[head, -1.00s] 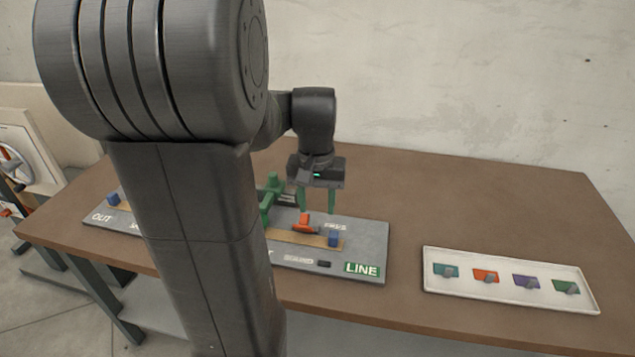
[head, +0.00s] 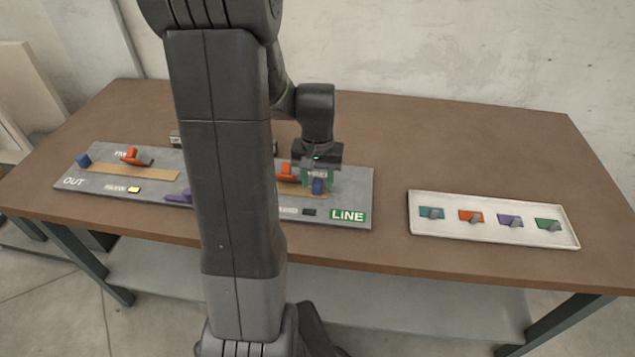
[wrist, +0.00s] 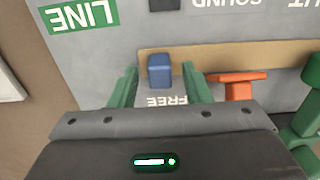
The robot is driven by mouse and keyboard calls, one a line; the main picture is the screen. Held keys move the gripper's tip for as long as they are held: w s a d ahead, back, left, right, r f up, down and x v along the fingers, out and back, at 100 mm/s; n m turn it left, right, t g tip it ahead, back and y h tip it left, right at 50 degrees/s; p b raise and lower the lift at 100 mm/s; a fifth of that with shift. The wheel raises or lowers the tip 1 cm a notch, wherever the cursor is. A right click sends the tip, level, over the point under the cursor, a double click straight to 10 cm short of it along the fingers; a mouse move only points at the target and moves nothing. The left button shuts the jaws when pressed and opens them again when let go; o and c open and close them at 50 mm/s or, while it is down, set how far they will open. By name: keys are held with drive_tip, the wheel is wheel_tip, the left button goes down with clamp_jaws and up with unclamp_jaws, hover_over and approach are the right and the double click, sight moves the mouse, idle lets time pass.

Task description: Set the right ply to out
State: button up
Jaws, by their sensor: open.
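A grey board (head: 362,185) lies on the table, with the word OUT at its left end and a green LINE sign (head: 347,215) at its right end. On its right part, a blue block (head: 318,186) sits on a tan strip (wrist: 215,58) beside the word FREE. My gripper (head: 319,180) is low over this block. In the wrist view the block (wrist: 159,72) shows between my two open green fingers, apart from both. An orange piece (head: 287,172) stands left of it. On the left part are another blue block (head: 83,160) and orange piece (head: 131,157).
A lit yellow lamp (head: 134,189) and a purple piece (head: 178,197) are on the board's left part; a dark lamp (head: 309,212) is near LINE. A white tray (head: 480,236) with several coloured tiles lies at right. A green part (wrist: 305,125) stands beside my gripper. My arm hides the board's middle.

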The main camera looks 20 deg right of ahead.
sight(352, 196)
drive_tip(key=shift+f, duration=0.5)
clamp_jaws()
drive_tip(key=shift+s+d+r, duration=0.1)
drive_tip(key=shift+s+d, duration=0.6)
drive_tip(key=shift+d, duration=0.45)
drive_tip(key=shift+s+d+f, duration=0.1)
drive_tip(key=shift+s+d, duration=0.65)
drive_tip(key=shift+d, duration=0.45)
drive_tip(key=shift+s+d+r, duration=0.1)
drive_tip(key=shift+s+d, duration=0.6)
drive_tip(key=shift+d, duration=0.45)
unclamp_jaws()
drive_tip(key=shift+s+d, duration=0.15)
drive_tip(key=shift+d, duration=0.05)
wheel_tip(352, 196, up, 14)
drive_tip(key=p, duration=0.1)
